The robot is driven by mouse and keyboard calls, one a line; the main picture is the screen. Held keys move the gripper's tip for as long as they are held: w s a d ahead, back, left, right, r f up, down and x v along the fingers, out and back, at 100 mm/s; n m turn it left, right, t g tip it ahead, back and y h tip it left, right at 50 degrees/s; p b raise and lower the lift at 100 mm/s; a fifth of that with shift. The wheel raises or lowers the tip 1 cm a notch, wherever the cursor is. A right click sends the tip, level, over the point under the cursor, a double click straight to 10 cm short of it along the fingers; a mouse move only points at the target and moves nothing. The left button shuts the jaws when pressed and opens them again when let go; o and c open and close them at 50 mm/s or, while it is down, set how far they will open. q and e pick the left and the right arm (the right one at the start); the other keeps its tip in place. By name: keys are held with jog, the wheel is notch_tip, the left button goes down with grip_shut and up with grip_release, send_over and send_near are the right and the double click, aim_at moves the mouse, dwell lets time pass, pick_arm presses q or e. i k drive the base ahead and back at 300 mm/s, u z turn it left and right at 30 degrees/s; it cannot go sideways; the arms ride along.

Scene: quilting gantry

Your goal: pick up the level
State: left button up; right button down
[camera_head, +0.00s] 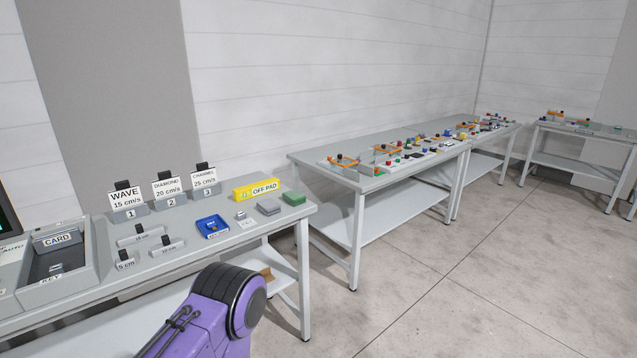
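No thing in view can be surely told as the level. Neither gripper is in view. A purple and black link of one of my arms shows at the bottom, in front of the near table.
The near table (310,209) also holds three numbered signs (168,188), a blue tray (212,227), grey blocks (268,206), a green block (294,198) and a CARD box (57,240). Farther tables (330,178) carry many small parts. The floor (450,285) at right is clear.

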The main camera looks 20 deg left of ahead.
aim_at(251, 190)
jog(key=z, duration=0.3)
jog(key=i, duration=1.85)
jog(key=u, duration=0.55)
